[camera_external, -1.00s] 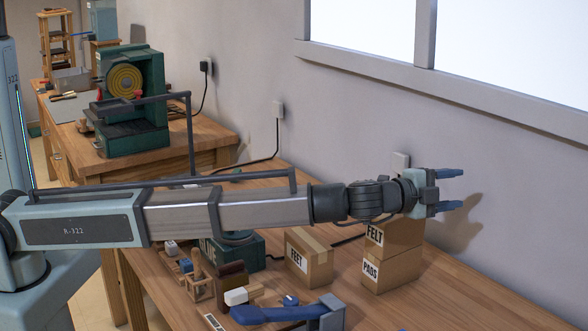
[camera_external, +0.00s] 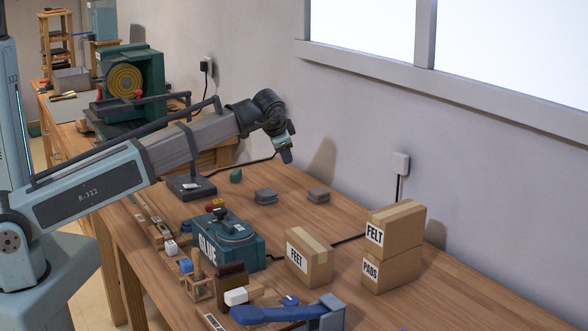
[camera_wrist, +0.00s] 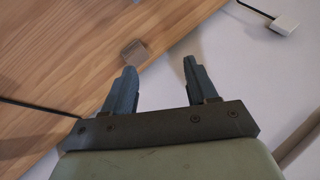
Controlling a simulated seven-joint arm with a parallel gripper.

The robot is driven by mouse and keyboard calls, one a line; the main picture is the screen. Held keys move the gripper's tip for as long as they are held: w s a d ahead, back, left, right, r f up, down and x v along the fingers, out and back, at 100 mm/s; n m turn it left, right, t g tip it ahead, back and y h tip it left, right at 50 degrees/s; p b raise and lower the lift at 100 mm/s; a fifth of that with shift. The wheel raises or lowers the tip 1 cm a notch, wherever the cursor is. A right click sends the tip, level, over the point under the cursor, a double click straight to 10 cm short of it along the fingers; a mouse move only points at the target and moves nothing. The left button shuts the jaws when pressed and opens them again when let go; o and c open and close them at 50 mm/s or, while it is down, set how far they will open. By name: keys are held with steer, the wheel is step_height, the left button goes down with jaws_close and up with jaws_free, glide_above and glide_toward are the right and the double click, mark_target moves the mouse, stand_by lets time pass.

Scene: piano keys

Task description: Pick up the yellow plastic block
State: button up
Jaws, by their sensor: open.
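A small yellow block (camera_external: 218,203) appears on the bench behind the green glue box, beside a small red piece (camera_external: 211,208); it is too small to make out well and partly hidden. My gripper (camera_external: 287,156) is in the air above the back of the bench near the wall, tilted downward, to the right of the yellow block. In the wrist view my gripper (camera_wrist: 159,67) is open with nothing between the fingers. The yellow block does not show in the wrist view.
Grey blocks (camera_external: 265,196) (camera_external: 319,195) lie on the bench; one shows in the wrist view (camera_wrist: 135,52). A green piece (camera_external: 235,175), the glue box (camera_external: 229,249), a FEET carton (camera_external: 309,258) and stacked FELT and PADS cartons (camera_external: 394,229) stand around.

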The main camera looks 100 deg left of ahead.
steer(key=s+d+f+n+h, duration=0.2)
steer(key=s+h, duration=0.2)
steer(key=s, duration=0.8)
steer(key=h, duration=0.4)
glide_above(219, 200)
steer(key=shift+n, duration=0.3)
steer(key=f, duration=0.9)
steer(key=shift+s+d+f, duration=0.1)
steer(key=shift+s+d, duration=0.05)
steer(key=shift+s, duration=0.2)
steer(key=shift+w+f, duration=0.2)
steer(key=shift+f, duration=1.15)
steer(key=shift+w+f, duration=0.15)
steer(key=shift+f, duration=1.15)
steer(key=c, duration=1)
